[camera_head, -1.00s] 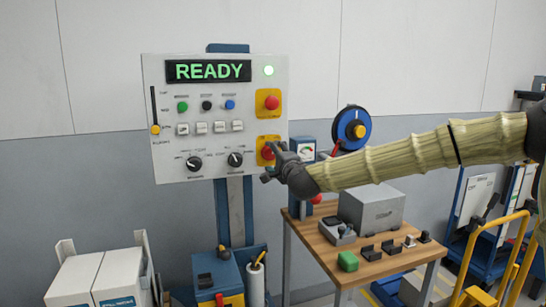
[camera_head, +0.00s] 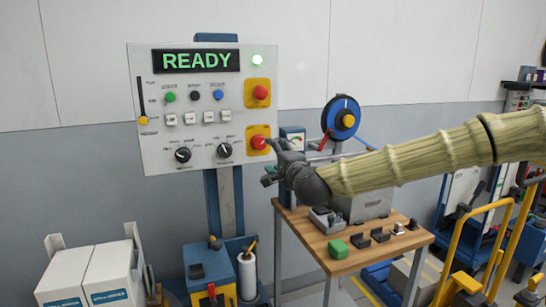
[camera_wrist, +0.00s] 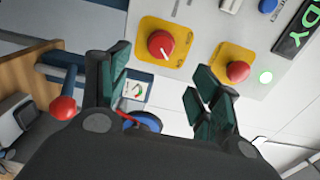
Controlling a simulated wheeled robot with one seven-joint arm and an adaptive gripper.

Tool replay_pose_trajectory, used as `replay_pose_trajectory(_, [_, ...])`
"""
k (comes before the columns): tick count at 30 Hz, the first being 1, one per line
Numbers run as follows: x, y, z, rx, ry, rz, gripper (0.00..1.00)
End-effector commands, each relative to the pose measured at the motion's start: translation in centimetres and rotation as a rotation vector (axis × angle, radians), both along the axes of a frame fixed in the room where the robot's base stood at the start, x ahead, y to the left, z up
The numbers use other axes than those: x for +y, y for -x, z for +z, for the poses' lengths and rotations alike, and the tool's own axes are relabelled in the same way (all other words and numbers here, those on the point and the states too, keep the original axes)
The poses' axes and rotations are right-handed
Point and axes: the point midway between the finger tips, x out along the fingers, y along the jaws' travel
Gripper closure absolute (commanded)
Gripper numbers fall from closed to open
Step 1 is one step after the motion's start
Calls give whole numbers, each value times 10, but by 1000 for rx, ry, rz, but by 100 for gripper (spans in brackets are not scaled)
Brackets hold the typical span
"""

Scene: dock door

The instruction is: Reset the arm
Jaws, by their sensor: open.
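My arm reaches in from the right in the head view. My gripper (camera_head: 272,165) is in front of the lower right part of the control panel (camera_head: 160,110), close to the lower red button (camera_head: 258,142). In the wrist view my gripper (camera_wrist: 160,95) is open, its fingers apart with nothing between them. The lower red button (camera_wrist: 161,44) on its yellow plate shows beyond the fingers, apart from them. The upper red button (camera_wrist: 237,72) lies to its right. The panel's display (camera_head: 200,61) reads READY, and a green lamp (camera_head: 257,60) beside it is lit.
White boxes (camera_head: 112,275) stand at lower left, and a yellow cart (camera_head: 480,240) at right.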

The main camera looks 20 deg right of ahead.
Motion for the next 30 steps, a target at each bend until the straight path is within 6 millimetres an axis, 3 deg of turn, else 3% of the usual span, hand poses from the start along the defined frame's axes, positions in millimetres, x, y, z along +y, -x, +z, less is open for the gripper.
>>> replay_pose_trajectory(7, [5, 0, -11, 16, 17, 7, 36])
replay_pose_trajectory(11, [21, 2, -53, 82, 84, 37, 36])
replay_pose_trajectory(20, [68, 37, -213, 324, 336, 173, 36])
replay_pose_trajectory(26, [89, 86, -316, 487, 502, 291, 36])
replay_pose_trajectory(30, [97, 131, -383, 600, 615, 384, 36])
